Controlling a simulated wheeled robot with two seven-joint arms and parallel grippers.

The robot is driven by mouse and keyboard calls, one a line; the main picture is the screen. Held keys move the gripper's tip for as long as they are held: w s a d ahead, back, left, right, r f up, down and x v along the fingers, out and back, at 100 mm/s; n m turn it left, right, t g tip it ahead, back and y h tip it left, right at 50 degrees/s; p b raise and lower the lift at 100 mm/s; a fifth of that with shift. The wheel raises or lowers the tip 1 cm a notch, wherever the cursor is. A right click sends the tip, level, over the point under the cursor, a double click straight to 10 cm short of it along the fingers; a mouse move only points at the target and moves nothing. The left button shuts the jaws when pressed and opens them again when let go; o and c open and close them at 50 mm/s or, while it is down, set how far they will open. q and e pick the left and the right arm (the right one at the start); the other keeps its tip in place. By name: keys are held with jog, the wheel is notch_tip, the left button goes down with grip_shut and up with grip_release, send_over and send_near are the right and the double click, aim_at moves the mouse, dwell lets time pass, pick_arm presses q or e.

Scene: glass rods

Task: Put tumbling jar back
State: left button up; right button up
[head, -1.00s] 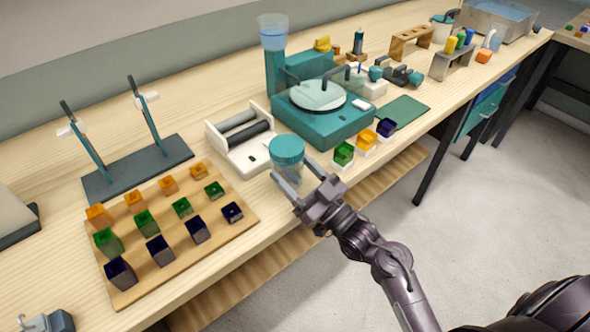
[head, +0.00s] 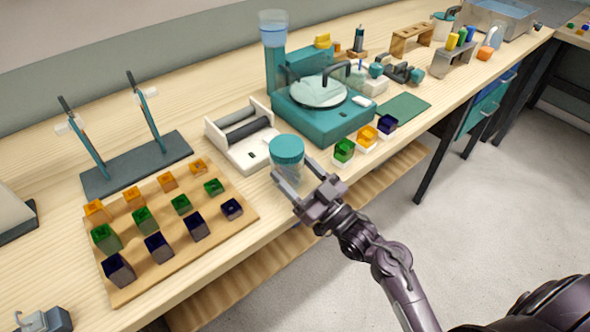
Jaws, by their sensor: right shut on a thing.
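The tumbling jar (head: 287,151) is a clear jar with a teal lid. It is upright at the front of the bench, just in front of the roller stand. My right gripper (head: 292,174) is shut on it from the front right, with one finger on each side of its clear body. I cannot tell whether the jar's base touches the bench. The white roller stand (head: 261,155) with dark rollers is right behind the jar, and no jar lies on it. My left gripper is not in view.
A wooden board (head: 129,287) with several coloured cups is to the left. A teal polishing machine (head: 318,127) stands behind right. Green, orange and dark blue blocks (head: 344,151) sit near the front edge, right of the jar. A dark two-post stand (head: 137,170) is at back left.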

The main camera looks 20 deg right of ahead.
jog(key=shift+f, duration=0.3)
